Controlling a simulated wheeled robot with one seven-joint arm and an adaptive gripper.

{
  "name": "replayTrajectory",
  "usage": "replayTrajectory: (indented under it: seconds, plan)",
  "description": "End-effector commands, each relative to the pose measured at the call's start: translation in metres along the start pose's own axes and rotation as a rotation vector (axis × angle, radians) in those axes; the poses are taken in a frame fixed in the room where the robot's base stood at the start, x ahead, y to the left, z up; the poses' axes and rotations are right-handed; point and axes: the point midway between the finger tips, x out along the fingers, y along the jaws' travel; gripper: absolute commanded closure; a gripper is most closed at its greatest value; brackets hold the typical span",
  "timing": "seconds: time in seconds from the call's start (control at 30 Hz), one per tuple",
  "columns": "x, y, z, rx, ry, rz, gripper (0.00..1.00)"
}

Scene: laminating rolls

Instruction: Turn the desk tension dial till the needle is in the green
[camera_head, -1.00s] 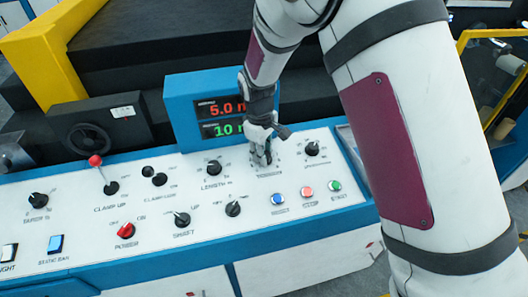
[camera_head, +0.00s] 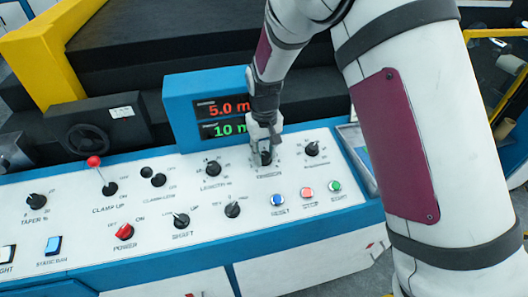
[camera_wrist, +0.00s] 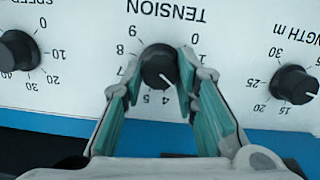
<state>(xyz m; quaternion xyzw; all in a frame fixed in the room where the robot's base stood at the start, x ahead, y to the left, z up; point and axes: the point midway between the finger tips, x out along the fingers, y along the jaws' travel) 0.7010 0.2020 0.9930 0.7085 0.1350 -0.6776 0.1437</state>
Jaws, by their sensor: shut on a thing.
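The black tension dial (camera_wrist: 158,66) sits on the white desk panel, under the upside-down word TENSION in the wrist view. Its white pointer mark points down and right, near the 4 side of the scale. My gripper (camera_wrist: 160,63) has one teal-padded finger on each side of the dial and is shut on it. In the head view my gripper (camera_head: 264,157) stands over the dial and hides most of it. I see no needle or green band in either view.
The length knob (camera_head: 213,168) and the speed knob (camera_head: 312,149) flank the dial closely. Reset, stop and start buttons (camera_head: 307,192) lie in front. A blue display box (camera_head: 183,110) rises behind, reading 5.0 and 10 in metres. A red-tipped clamp lever (camera_head: 94,162) stands left.

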Motion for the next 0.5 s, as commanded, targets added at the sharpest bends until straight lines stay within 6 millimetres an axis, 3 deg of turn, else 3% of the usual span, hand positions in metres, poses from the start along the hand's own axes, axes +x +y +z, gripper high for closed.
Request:
replayTrajectory:
  seconds: [0.5]
  plan:
    - [0.0023,0.0023,0.003,0.464,-0.006,-0.061,1.0]
